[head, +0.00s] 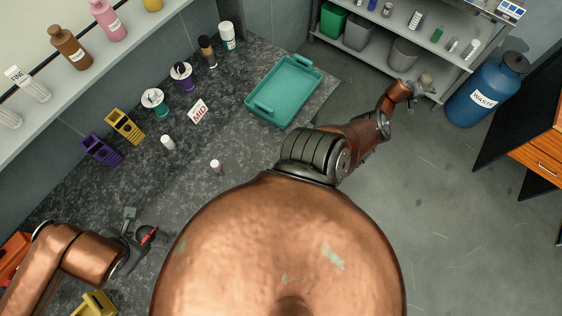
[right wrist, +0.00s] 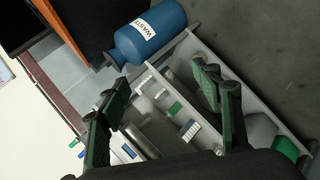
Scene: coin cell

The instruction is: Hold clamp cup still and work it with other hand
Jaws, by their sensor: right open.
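I cannot tell for sure which item is the clamp cup. Two spool-shaped cups stand on the dark speckled counter: a purple and white one (head: 181,75) and a teal and white one (head: 153,102). My left gripper (head: 137,232) is low over the counter at the lower left, well apart from them. A small red piece (head: 150,236) shows at its fingers; whether it is held is unclear. My right gripper (head: 424,88) is out over the floor by the shelf unit, far from the counter. In the right wrist view it (right wrist: 160,92) is open and empty.
A teal tray (head: 249,104) lies at the counter's far right end. Small white bottles (head: 168,142), a MID card (head: 198,112), and yellow (head: 125,126) and purple (head: 101,149) holders stand nearby. A blue waste drum (head: 484,93) stands beside the shelf unit (head: 381,65).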

